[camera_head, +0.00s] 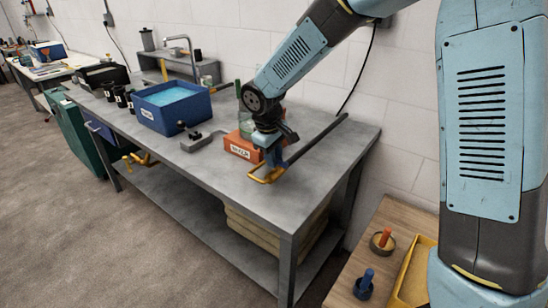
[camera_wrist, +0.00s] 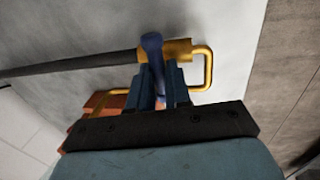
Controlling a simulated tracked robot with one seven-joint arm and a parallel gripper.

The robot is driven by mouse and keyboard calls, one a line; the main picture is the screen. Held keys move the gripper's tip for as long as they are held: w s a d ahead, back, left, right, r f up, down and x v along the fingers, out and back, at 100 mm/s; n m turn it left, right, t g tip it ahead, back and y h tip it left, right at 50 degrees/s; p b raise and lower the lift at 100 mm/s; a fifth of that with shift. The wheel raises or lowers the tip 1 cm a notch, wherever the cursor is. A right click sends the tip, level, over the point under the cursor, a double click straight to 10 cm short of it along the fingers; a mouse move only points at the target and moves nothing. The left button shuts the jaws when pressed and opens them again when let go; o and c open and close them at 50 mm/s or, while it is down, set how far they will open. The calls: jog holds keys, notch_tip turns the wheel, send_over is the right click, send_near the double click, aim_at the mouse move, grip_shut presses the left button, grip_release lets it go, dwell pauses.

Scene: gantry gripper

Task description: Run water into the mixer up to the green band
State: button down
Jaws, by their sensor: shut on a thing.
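An orange box with a white label (camera_head: 242,146) stands on the grey bench; its lettering is too small to read surely. A pale greenish vessel (camera_head: 246,122) shows behind it, partly hidden by my arm; I cannot make out a green band or water level. A metal tap (camera_head: 186,50) stands farther back. My gripper (camera_head: 273,158) is low over the bench's near right part, beside the orange box. In the wrist view, my gripper (camera_wrist: 162,84) is shut on an upright blue piece (camera_wrist: 152,50) beside a dark bar (camera_wrist: 70,65) with a yellow looped end (camera_wrist: 205,70).
A blue tub (camera_head: 172,105) of light-blue liquid stands left of the orange box. A small dark block with a lever (camera_head: 195,141) lies between them. The wooden side table (camera_head: 400,215) at lower right holds a blue peg (camera_head: 364,283), an orange peg and a yellow tray.

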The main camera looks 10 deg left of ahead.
jog(key=shift+w, duration=0.1)
jog(key=c, duration=1.1)
grip_release()
jog(key=shift+r, duration=0.1)
notch_tip(320, 180, up, 13)
jog(key=s+a, duration=0.1)
jog(key=s, duration=0.1)
jog(key=shift+s+a+r, duration=0.15)
jog(key=shift+s+a, duration=0.05)
jog(key=shift+d, duration=0.1)
jog(key=s+d+r+m+t, duration=0.1)
jog(key=s+d+r+m, duration=0.2)
jog(key=d, duration=0.6)
jog(key=s+d+r+m+t, duration=0.1)
jog(key=s+d+r+m, duration=0.1)
jog(key=s+d, duration=0.45)
jog(key=s+d+r+m, duration=0.2)
jog(key=d+m, duration=0.1)
jog(key=d, duration=0.8)
jog(key=s+d+f+m+t+y, duration=0.1)
jog(key=s+d+m, duration=0.2)
jog(key=s+d, duration=0.3)
jog(key=s, duration=0.2)
jog(key=shift+s+f+m+t, duration=0.15)
jog(key=shift+s+m+t, duration=0.2)
jog(key=shift+m+t, duration=0.05)
